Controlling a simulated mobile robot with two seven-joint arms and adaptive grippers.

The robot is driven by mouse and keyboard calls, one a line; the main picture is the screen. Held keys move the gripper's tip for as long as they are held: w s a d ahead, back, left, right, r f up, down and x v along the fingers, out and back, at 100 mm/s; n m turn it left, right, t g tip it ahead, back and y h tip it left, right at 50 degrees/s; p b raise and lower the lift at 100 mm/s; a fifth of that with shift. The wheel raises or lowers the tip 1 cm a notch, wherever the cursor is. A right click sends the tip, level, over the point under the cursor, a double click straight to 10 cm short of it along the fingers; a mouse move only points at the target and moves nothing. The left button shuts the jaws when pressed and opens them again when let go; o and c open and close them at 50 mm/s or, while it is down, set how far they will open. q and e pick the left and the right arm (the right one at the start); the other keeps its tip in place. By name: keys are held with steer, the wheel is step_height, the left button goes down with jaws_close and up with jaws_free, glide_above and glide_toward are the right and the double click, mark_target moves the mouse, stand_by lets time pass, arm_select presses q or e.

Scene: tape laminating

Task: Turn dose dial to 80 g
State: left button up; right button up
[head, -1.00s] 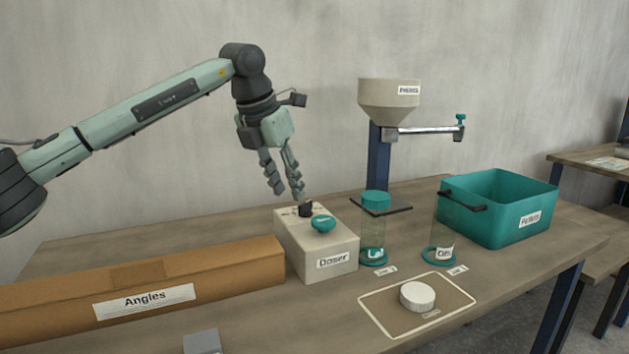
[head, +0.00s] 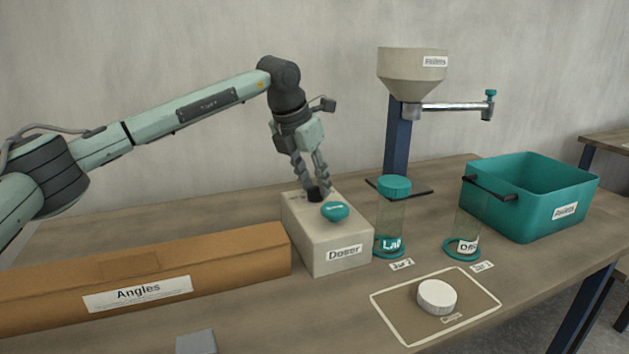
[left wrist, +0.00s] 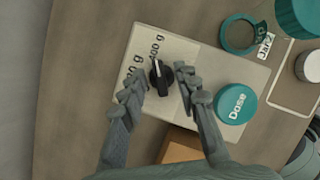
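The Doser (head: 340,262) is a pale box on the table with a teal button (head: 335,211) on top, marked "Dose" in the left wrist view (left wrist: 236,104). Its black dial (head: 314,194) sits behind the button. In the left wrist view the dial (left wrist: 161,76) has a white mark pointing up toward a label ending in "00 g"; another label ending in "0 g" lies to its left, its first digit unclear. My left gripper (head: 314,190) is down at the dial. Its fingers (left wrist: 159,76) are open, one on each side of the dial, with gaps showing. My right gripper is not in view.
A long "Angles" box (head: 210,268) lies left of the Doser. Two jars (head: 391,222) (head: 468,226), a hopper stand (head: 397,150) and a teal bin (head: 545,205) stand to the right. A white disc (head: 436,295) lies on a mat in front.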

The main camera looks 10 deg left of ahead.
arm_select(q)
steer(key=shift+c, duration=0.5)
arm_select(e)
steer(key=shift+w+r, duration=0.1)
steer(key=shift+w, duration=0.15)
arm_select(q)
jaws_close()
